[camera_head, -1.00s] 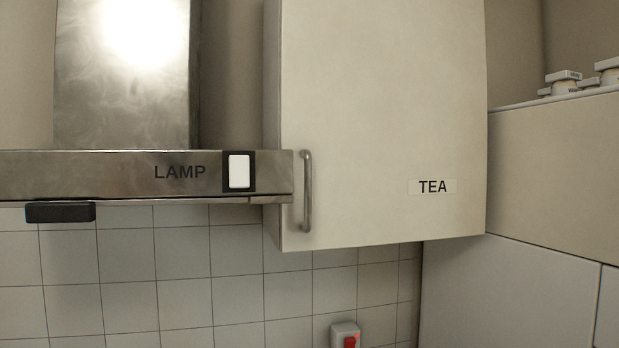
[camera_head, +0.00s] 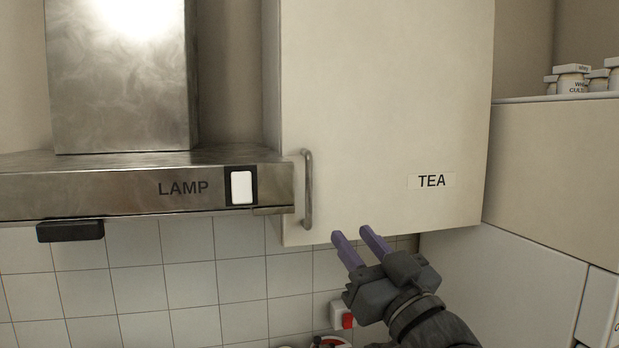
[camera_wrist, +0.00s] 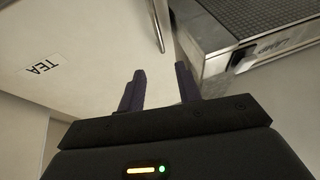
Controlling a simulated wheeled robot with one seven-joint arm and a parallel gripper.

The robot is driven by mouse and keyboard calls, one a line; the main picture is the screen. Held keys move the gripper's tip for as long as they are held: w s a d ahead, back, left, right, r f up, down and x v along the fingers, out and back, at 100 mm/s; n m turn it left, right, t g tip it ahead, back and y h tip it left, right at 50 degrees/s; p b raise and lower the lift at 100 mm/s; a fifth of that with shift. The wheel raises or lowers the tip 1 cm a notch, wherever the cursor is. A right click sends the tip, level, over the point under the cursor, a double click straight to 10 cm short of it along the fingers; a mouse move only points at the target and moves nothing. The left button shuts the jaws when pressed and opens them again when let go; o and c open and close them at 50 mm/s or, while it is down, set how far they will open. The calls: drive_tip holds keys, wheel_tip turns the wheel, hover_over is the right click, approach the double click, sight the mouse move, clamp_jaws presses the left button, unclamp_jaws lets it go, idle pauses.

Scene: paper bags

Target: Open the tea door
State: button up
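The tea door (camera_head: 390,110) is a cream wall-cabinet door with a TEA label (camera_head: 432,181) at its lower right; it is closed. Its metal bar handle (camera_head: 308,189) stands vertically at the lower left edge. In the wrist view the door (camera_wrist: 85,45) fills the upper left, and the handle (camera_wrist: 158,25) shows at the top, beyond the fingers. My gripper (camera_head: 357,234) has purple fingers and is open and empty, below and right of the handle, near the door's bottom edge. In the wrist view the fingers (camera_wrist: 160,85) stand apart with nothing between them.
A metal range hood (camera_head: 120,185) with a LAMP switch (camera_head: 241,187) juts out just left of the handle. A red switch (camera_head: 346,320) sits on the tiled wall below. White jars (camera_head: 573,78) stand on a ledge at the right.

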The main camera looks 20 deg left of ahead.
sight(311, 182)
drive_tip(key=p+x, duration=0.9)
drive_tip(key=x, duration=0.7)
drive_tip(key=shift+w+a+r+p, duration=0.1)
drive_tip(key=shift+w+a+p, duration=0.1)
drive_tip(key=shift+w+p, duration=0.15)
drive_tip(key=shift+w+a, duration=0.25)
drive_tip(key=shift+c, duration=0.4)
clamp_jaws()
